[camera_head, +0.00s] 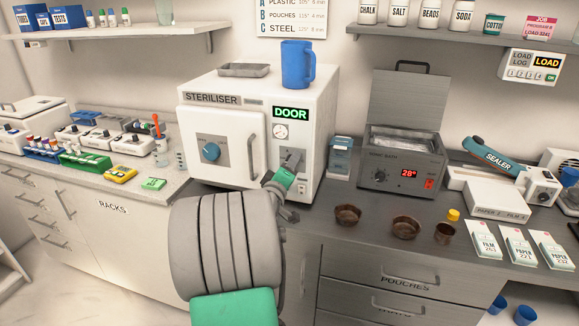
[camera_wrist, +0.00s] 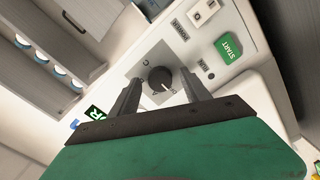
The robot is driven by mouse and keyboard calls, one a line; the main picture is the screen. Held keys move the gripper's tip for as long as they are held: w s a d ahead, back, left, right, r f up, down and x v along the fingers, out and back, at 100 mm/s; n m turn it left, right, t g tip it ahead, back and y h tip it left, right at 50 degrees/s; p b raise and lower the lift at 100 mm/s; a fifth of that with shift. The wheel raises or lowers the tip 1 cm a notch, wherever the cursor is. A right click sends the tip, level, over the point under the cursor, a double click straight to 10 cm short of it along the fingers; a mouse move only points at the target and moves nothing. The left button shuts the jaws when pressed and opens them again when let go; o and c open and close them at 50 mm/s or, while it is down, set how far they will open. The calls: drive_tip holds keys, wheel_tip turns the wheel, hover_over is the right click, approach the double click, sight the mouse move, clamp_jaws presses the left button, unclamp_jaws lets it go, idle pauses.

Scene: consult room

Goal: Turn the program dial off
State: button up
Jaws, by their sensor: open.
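The white steriliser (camera_head: 318,110) stands on the counter, with a lit green DOOR sign (camera_head: 291,113) on its right front panel. In the wrist view a dark round dial (camera_wrist: 159,79) sits on a grey plate, with a small pale mark near its lower right edge. My gripper (camera_wrist: 160,82) is open, with one finger on each side of the dial as seen from the wrist. I cannot tell whether the fingers touch it. In the head view my gripper (camera_head: 288,171) is at the panel's lower part and partly hides the dial.
A green START button (camera_wrist: 228,48) and a pale switch (camera_wrist: 203,12) are close to the dial. A blue jug (camera_head: 298,65) stands on top. The sonic bath (camera_head: 402,165) and brown bowls are to the right.

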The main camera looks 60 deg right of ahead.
drive_tip(key=s+a+b, duration=0.1)
drive_tip(key=a, duration=0.6)
drive_tip(key=shift+a+b, duration=0.3)
drive_tip(key=shift+a, duration=0.05)
